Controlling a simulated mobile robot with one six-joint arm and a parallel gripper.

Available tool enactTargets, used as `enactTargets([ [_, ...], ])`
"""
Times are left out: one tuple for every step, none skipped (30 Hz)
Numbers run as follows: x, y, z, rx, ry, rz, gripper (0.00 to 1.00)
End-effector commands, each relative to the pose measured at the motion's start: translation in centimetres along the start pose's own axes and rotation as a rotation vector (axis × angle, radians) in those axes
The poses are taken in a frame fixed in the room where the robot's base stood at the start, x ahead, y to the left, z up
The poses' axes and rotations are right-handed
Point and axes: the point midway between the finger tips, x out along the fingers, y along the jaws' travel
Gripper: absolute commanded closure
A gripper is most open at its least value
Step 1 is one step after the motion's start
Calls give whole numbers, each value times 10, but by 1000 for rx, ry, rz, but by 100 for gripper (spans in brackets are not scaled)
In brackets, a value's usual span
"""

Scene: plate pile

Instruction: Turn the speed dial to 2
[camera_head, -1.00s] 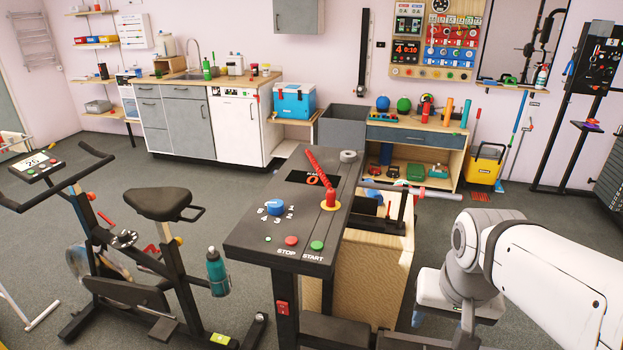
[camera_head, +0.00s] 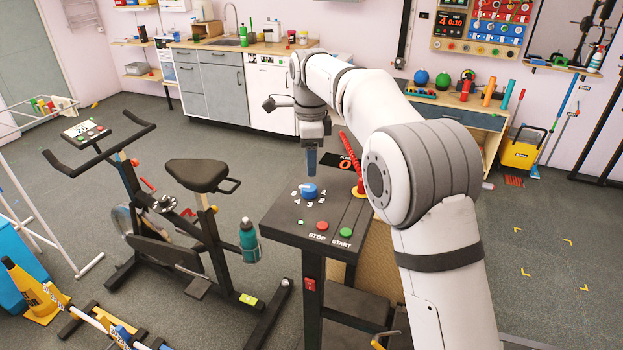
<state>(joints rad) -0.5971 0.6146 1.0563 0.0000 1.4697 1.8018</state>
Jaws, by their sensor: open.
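The blue speed dial (camera_head: 309,190) sits on the dark console top (camera_head: 288,221), with white numbers around its front and sides. A small pale mark shows on the dial, but I cannot tell which number it points to. My gripper (camera_head: 311,172) points down just above and behind the dial, its dark blue fingers close to the dial's top edge. It is open and holds nothing; whether it touches the dial is unclear.
A red STOP button (camera_head: 322,225) and green START button (camera_head: 346,232) lie in front of the dial. A red coiled cord (camera_head: 352,152) stands on the right of the console. An exercise bike (camera_head: 195,175) with a teal bottle (camera_head: 249,240) is at left.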

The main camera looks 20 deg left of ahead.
Motion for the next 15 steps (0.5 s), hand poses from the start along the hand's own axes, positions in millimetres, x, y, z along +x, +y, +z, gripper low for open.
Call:
enactTargets([
  [3,-2,3,6,1,2,44],
  [5,-2,4,10,1,4,44],
  [10,-2,5,13,1,5,44],
  [13,-2,5,14,1,6,44],
  [17,-2,5,14,1,5,44],
  [24,-1,5,13,1,6,44],
  [29,-1,5,13,1,5,44],
  [34,-1,4,13,1,6,44],
  [40,-1,5,12,1,5,44],
  [45,-1,4,12,1,5,44],
  [50,-1,4,12,1,5,44],
  [56,-1,4,12,1,4,44],
  [60,-1,4,12,1,5,44],
  [63,-1,4,11,1,4,44],
  [67,-1,5,11,1,3,44],
])
